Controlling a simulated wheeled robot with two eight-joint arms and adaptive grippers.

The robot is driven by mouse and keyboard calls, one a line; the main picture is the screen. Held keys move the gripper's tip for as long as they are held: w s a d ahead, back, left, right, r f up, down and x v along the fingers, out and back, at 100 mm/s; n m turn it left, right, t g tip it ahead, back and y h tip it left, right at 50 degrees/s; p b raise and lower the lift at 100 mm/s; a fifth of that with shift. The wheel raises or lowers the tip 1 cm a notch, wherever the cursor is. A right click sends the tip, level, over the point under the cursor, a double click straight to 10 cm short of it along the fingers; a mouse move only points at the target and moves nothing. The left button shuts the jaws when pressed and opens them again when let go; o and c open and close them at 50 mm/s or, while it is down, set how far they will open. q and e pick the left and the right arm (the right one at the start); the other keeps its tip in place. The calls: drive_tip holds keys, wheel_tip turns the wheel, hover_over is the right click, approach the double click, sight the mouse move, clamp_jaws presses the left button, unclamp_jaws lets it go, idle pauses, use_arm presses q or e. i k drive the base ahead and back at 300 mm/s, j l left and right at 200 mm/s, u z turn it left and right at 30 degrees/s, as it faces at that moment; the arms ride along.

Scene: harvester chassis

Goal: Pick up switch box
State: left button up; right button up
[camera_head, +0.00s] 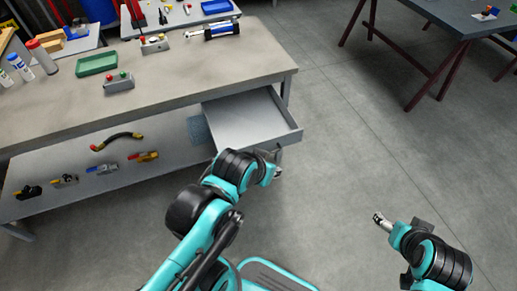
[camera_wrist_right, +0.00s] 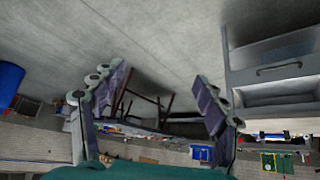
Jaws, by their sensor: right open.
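A small grey box with a red and a green button (camera_head: 118,82), which looks like a switch box, sits on the workbench top in the head view. A second similar box with coloured buttons (camera_head: 155,43) stands farther back. My left gripper (camera_head: 276,166) is at the front of the open drawer (camera_head: 290,138), far from both boxes; its fingers are too small and hidden to judge. My right gripper (camera_head: 381,220) is over the floor at the right, away from the bench. In the right wrist view its fingers (camera_wrist_right: 155,100) are spread apart with nothing between them.
The workbench (camera_head: 190,75) holds a green tray (camera_head: 97,63), bottles (camera_head: 42,56) and a cylindrical device (camera_head: 213,30). The pulled-out drawer looks empty. A dark table (camera_head: 455,15) stands at upper right; floor between is clear.

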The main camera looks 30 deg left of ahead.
sight(118, 83)
drive_tip(key=u, duration=2.1)
drive_tip(key=i, duration=0.1)
